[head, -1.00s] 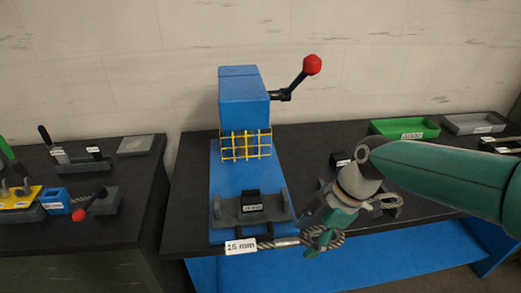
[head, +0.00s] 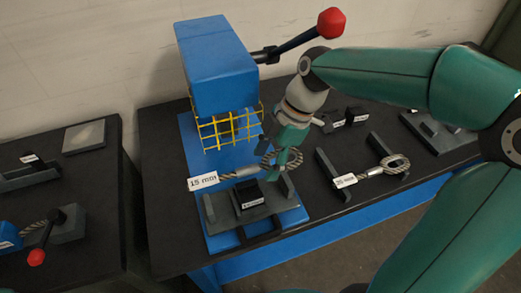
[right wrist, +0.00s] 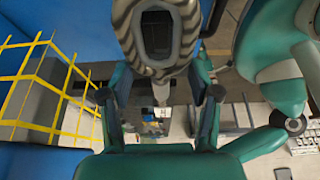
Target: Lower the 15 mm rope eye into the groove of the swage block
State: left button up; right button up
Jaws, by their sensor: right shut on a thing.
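The 15 mm rope eye (head: 240,172) has a white tag, a silver sleeve and a grey rope loop. In the head view my right gripper (head: 284,158) points down and is shut on it at the loop. The sleeve and tag extend left, seemingly held above the back of the swage block. The loop also shows large in the right wrist view (right wrist: 156,38), beyond the fingers. The grey swage block (head: 222,222) sits on the blue press base, with a black labelled piece (head: 248,193) in its middle. Its groove is not clearly visible. My left gripper is not in view.
The blue press (head: 215,68) with a yellow guard (head: 232,130) and red-knobbed lever (head: 331,22) rises close behind the rope eye. Another tagged rope eye (head: 395,163) lies on a grey rack to the right. A separate table (head: 100,180) stands left.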

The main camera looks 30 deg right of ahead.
jog(key=shift+s+f+b, duration=0.1)
jog(key=shift+f+b, duration=0.45)
jog(key=shift+f, duration=0.15)
jog(key=shift+f+b, duration=1.65)
jog(key=shift+f, duration=0.95)
jog(key=shift+f, duration=0.1)
jog(key=o, duration=1.5)
jog(key=v, duration=0.7)
jog(key=shift+d+r, duration=0.1)
jog(key=shift+r, duration=0.1)
